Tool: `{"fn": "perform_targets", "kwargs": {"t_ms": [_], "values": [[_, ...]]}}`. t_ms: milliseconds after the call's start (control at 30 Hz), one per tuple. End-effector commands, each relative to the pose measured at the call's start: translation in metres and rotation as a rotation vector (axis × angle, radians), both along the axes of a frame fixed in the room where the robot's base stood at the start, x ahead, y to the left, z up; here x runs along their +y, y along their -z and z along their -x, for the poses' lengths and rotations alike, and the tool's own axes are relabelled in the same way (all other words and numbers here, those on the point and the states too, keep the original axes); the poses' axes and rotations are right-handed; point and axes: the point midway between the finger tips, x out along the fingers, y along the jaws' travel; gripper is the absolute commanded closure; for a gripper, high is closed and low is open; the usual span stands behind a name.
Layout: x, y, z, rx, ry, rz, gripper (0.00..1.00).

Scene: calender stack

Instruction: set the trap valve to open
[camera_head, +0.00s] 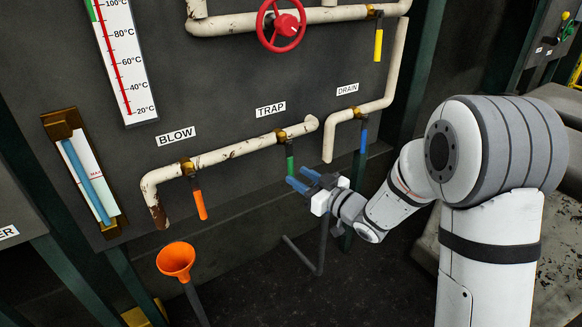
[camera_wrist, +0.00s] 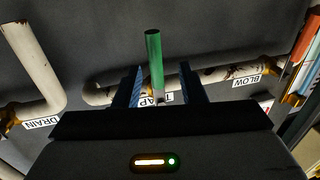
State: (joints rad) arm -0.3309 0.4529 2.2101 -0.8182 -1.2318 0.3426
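The trap valve (camera_head: 281,136) is a brass fitting on the white pipe below the TRAP label (camera_head: 271,109). Its green-gripped handle (camera_head: 290,160) hangs down, crosswise to the pipe. My gripper (camera_head: 299,180) has blue fingers and is just below and in front of the handle's lower end. In the wrist view, which is turned over, the green handle (camera_wrist: 155,60) stands between the two spread fingers of my gripper (camera_wrist: 161,72), with a gap on each side. The fingers are open and hold nothing. The valve body is mostly hidden behind the handle there.
The blow valve's orange handle (camera_head: 200,204) hangs to the left, and the drain valve's blue handle (camera_head: 364,140) to the right. An orange funnel (camera_head: 176,260) stands below left. A red wheel (camera_head: 281,26) and a yellow handle (camera_head: 378,45) are above.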

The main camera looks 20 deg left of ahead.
Motion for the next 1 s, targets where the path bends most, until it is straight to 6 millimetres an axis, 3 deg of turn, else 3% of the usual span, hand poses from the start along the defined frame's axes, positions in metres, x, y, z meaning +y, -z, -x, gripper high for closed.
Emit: {"fn": "perform_targets", "kwargs": {"t_ms": [400,767,1000], "values": [[0.044,0.000,-0.035,0.000,0.019,0.001,0.63],[0.048,-0.001,-0.039,0.001,0.025,0.002,0.63],[0.048,-0.001,-0.040,0.001,0.025,0.002,0.82]]}}
